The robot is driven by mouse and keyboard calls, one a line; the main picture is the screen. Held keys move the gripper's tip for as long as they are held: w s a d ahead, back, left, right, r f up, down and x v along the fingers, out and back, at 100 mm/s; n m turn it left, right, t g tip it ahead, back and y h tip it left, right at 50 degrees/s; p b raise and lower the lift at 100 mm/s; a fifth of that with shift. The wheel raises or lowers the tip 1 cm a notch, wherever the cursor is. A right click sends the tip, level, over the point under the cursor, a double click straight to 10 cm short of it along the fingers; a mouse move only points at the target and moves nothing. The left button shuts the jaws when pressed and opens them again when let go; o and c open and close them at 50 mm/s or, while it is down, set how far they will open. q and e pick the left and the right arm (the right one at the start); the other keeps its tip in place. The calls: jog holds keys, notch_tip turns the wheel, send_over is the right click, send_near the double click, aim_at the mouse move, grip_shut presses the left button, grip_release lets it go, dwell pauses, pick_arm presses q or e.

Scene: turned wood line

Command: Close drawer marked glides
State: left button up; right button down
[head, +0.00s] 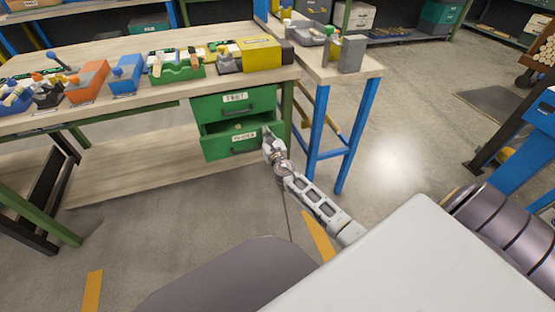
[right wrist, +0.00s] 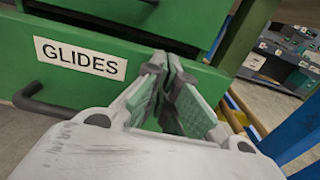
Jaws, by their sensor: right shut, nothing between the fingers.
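The green drawer marked glides (head: 221,147) is the lower of two drawers under the wooden bench, and it stands pulled out. Its front with the white label (right wrist: 80,58) and a dark handle (right wrist: 45,98) fills the left of the right wrist view. My right gripper (head: 268,133) is shut and empty at the right end of that drawer front. In the right wrist view its fingertips (right wrist: 168,62) are at the front, right of the label; I cannot tell whether they touch it. The upper green drawer (head: 222,104) looks shut. My left gripper is not in view.
The wooden bench (head: 130,118) carries bins, blue and orange tools and a yellow box (head: 260,52). A smaller table with blue legs (head: 318,125) stands just right of the drawers. A lower wooden shelf (head: 130,178) lies left of them. Open floor is in front.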

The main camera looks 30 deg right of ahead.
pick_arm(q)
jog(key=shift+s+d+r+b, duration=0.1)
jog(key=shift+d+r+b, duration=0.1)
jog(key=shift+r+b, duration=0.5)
pick_arm(e)
jog(key=shift+x, duration=2.65)
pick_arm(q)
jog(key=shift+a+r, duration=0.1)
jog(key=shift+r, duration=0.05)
